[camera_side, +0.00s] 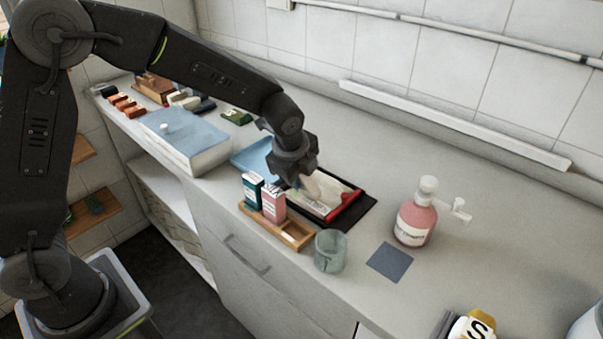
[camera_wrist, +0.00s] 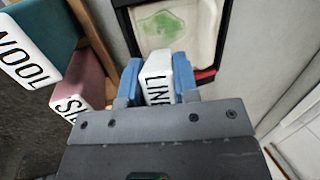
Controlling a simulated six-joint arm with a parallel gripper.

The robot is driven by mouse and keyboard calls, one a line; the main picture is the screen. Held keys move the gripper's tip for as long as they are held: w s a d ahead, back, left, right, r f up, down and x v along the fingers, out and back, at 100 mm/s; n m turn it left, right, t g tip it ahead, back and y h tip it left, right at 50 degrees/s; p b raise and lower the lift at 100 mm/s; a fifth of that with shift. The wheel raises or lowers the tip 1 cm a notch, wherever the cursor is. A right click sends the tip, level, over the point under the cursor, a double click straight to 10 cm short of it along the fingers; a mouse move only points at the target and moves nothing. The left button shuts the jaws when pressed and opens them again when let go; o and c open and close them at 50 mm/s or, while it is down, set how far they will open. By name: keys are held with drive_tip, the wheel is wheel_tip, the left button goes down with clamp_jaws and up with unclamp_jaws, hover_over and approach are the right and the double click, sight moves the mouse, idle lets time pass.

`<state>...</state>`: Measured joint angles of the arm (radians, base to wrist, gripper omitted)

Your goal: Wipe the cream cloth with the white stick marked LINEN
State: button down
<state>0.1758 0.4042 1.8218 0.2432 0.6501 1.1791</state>
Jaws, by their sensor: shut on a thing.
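My gripper (camera_side: 297,168) is shut on the white stick (camera_wrist: 158,67), which shows the letters "LIN" between the blue fingers (camera_wrist: 131,82) in the wrist view. In the side view the pale stick (camera_side: 311,187) points down from the gripper at the left part of the cream cloth (camera_side: 338,190). The cloth also shows in the wrist view (camera_wrist: 203,22), with a green stain (camera_wrist: 160,26) just beyond the stick's end. It lies in a dark-edged frame with a red strip (camera_side: 343,207). I cannot tell whether the stick touches the cloth.
A wooden rack (camera_side: 291,232) beside the frame holds a teal stick (camera_side: 252,189) marked WOOL and a pink stick (camera_side: 273,202). A grey-green cup (camera_side: 330,251), a dark blue square (camera_side: 390,262) and a pink pump bottle (camera_side: 414,220) stand to the right. A light-blue-topped box (camera_side: 180,135) is left.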

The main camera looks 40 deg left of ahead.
drive_tip(key=shift+a+f, duration=0.1)
drive_tip(key=shift+a, duration=3)
drive_tip(key=shift+d, duration=0.1)
drive_tip(key=shift+s+d, duration=0.1)
drive_tip(key=shift+d, duration=3.25)
drive_tip(key=shift+r, duration=3.1)
drive_tip(key=shift+r, duration=0.15)
drive_tip(key=shift+r, duration=1.35)
